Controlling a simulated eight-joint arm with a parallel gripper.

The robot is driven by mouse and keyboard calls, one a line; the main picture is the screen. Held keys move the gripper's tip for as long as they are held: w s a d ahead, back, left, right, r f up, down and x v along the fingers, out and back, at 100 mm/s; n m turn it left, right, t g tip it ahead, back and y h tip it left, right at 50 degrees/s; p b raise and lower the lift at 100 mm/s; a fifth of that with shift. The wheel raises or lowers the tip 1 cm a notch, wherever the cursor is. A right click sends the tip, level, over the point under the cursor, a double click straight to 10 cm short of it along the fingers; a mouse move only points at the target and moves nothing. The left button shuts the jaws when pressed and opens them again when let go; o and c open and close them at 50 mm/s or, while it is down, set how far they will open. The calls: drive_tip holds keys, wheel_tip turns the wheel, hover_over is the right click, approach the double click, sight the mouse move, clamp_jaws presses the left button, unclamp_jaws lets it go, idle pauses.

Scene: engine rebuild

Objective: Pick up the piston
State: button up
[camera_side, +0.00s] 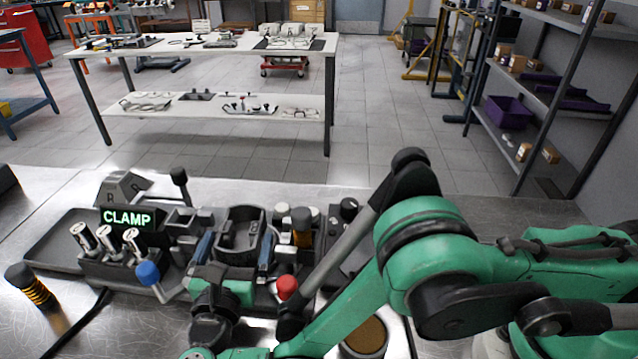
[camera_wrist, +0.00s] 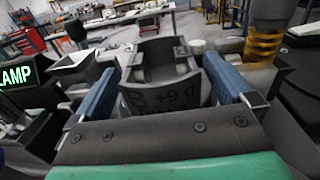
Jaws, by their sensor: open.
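A dark grey, hollow, round part (camera_side: 240,232) stands in the fixture and looks like the piston. My gripper (camera_side: 235,247) is open, with one blue finger on each side of this part. In the wrist view the two blue fingers of my gripper (camera_wrist: 160,80) flank it left and right. Whether the fingers touch it cannot be told. Its lower part is hidden by my gripper.
A lit CLAMP sign (camera_side: 127,218) and a rack of silver-topped cylinders (camera_side: 105,262) stand left. A blue-knobbed lever (camera_side: 148,273) and red-knobbed lever (camera_side: 287,287) are close to my gripper. An amber-banded post (camera_side: 302,228) stands right. A striped black cylinder (camera_side: 30,285) is far left.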

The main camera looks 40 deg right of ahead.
drive_tip(key=shift+x, duration=1.2)
clamp_jaws()
drive_tip(key=shift+r, duration=0.15)
